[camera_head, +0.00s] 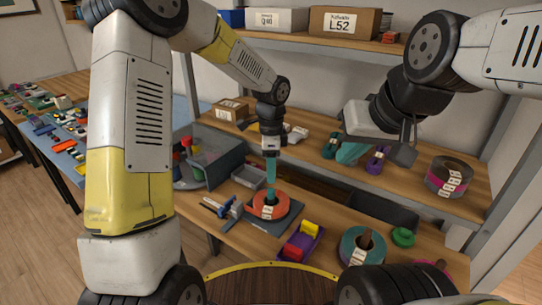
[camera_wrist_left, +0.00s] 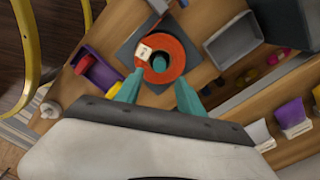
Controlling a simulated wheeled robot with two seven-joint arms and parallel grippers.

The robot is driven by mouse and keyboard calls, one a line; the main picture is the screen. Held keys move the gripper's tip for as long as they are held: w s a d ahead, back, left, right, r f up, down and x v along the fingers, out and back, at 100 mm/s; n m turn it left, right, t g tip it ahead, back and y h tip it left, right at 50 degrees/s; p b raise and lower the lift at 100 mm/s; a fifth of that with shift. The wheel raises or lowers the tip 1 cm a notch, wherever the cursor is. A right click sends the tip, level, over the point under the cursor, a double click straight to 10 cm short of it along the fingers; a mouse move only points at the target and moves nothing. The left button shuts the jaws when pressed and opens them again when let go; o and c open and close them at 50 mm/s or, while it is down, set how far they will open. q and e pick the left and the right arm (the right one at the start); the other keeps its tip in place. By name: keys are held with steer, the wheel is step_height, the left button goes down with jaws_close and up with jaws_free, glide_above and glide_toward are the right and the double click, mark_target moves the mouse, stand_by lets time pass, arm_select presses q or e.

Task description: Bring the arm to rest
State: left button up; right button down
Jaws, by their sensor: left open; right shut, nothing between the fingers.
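My left gripper (camera_head: 271,182) points down over an orange-red spool (camera_head: 270,206) on the workbench, with its teal fingertips just above or at the spool. In the left wrist view its two teal fingers (camera_wrist_left: 158,94) stand apart with nothing between them, and the orange-red spool (camera_wrist_left: 178,54) with a white label lies just beyond them.
A purple tray (camera_head: 291,249) with red and yellow blocks lies near the bench front. A teal spool (camera_head: 350,250) and green ring (camera_head: 403,237) lie to its right. A grey bin (camera_head: 215,160) stands left. A purple-grey roll (camera_head: 450,177) sits on the shelf.

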arm_select(q)
steer(key=s+a+r+n+t, duration=0.1)
steer(key=s+a+r+n, duration=0.3)
steer(key=r, duration=0.3)
steer(key=s+a+r+n+t, duration=0.2)
steer(key=s+a+r+n, duration=0.15)
steer(key=a+r, duration=0.2)
steer(key=s+a+r+n+t+h, duration=0.1)
steer(key=s+a+r+n, duration=0.1)
steer(key=s+n, duration=0.3)
steer(key=s+a+r+n+t+h, duration=0.1)
steer(key=s+r+n, duration=0.3)
steer(key=s, duration=0.5)
steer(key=shift+a+r+n+t, duration=0.35)
steer(key=shift+a+r+t, duration=0.2)
steer(key=shift+a, duration=0.3)
